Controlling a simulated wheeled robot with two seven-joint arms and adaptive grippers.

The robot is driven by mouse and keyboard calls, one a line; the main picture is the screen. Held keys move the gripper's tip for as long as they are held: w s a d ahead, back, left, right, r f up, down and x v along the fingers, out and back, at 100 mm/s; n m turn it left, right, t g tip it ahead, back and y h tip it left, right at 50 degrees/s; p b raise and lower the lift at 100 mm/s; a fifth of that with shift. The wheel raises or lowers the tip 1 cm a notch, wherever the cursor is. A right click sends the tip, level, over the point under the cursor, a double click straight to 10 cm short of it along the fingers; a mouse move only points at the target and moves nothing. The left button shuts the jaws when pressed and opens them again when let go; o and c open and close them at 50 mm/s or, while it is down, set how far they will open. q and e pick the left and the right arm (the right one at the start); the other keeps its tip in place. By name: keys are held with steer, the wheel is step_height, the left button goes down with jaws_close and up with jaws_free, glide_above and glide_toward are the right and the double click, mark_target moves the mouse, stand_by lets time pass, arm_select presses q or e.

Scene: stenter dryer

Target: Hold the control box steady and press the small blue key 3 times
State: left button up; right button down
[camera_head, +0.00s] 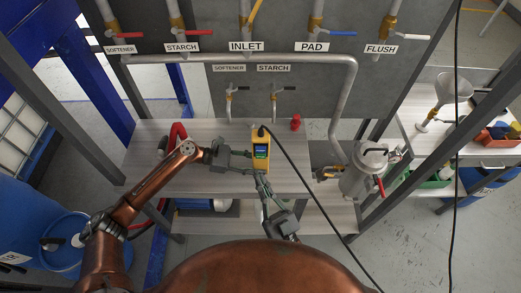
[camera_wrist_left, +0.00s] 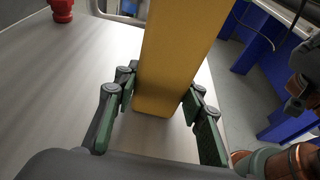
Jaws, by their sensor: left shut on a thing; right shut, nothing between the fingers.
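The yellow control box (camera_head: 261,137) stands near the middle of the table in the head view. A small lit screen (camera_head: 261,152) shows on its face, and a black cable leaves its top. The small blue key is too small to make out. My left gripper (camera_head: 248,155) is shut on the box from the left; the left wrist view shows the yellow body (camera_wrist_left: 180,45) between the two fingers. My right gripper (camera_head: 260,178) is shut and empty, with its fingertips just below the box's lower end. I cannot tell whether they touch it.
The grey wooden table (camera_head: 150,150) is mostly clear around the box. A red object (camera_head: 296,122) stands behind it to the right. A metal canister (camera_head: 367,172) is at the right. The black cable (camera_head: 310,190) runs down across the table's right part. Labelled valves line the back panel.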

mark_target(261, 149)
steer(key=shift+s, duration=1)
steer(key=w, duration=0.8)
steer(key=shift+w, duration=0.4)
steer(key=shift+w+d, duration=0.1)
stand_by(0.5)
steer(key=shift+w, duration=0.3)
steer(key=shift+w, duration=0.5)
stand_by(0.7)
steer(key=shift+s, duration=0.95)
